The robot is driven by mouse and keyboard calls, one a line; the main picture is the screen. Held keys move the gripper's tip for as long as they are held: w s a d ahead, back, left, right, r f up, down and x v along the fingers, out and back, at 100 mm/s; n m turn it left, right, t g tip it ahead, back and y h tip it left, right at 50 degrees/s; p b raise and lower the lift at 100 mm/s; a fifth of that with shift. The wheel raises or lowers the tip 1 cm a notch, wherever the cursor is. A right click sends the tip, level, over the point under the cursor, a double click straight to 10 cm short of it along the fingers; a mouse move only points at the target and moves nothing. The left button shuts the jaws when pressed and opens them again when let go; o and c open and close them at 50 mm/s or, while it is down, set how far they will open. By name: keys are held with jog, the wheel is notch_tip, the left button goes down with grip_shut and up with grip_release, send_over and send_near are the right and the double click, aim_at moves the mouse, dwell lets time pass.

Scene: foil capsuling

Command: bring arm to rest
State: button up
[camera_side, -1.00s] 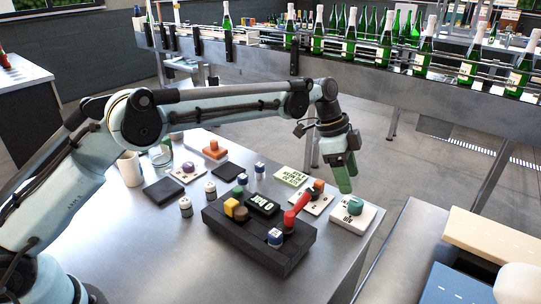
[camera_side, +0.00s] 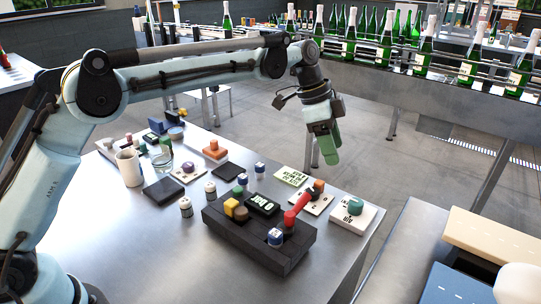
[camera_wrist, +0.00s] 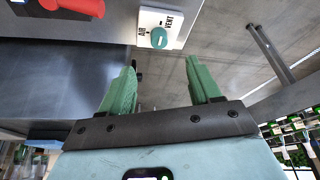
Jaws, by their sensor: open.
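My gripper (camera_side: 328,148) hangs in the air above the far edge of the metal table (camera_side: 150,235), with its green fingers pointing down. In the wrist view the two green fingers (camera_wrist: 163,88) stand apart with nothing between them. The white block with a teal knob (camera_side: 353,213) lies on the table below and to the right of the gripper.
Small jars, blocks, a white mug (camera_side: 129,167) and a glass (camera_side: 162,156) stand on the table. A conveyor with green bottles (camera_side: 421,42) runs behind.

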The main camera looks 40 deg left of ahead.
jog(key=s+a+r+n+t+y, duration=0.1)
jog(key=s+a+r+n+t, duration=0.1)
jog(key=s+a+n, duration=0.3)
jog(key=s+a+r+n+t+y, duration=0.1)
jog(key=s+a+r+n, duration=0.15)
jog(key=s+a, duration=0.35)
jog(key=s+a+f+n+t+y, duration=0.1)
jog(key=s+a+f+n, duration=0.2)
jog(key=s, duration=0.4)
jog(key=s+a+f+n+t+y, duration=0.1)
jog(key=s+a+f+n, duration=0.1)
jog(key=s, duration=0.5)
notch_tip(320, 180, down, 2)
jog(key=shift+s+a+n, duration=0.3)
jog(key=shift+a+n, duration=0.1)
jog(key=shift+n, duration=0.25)
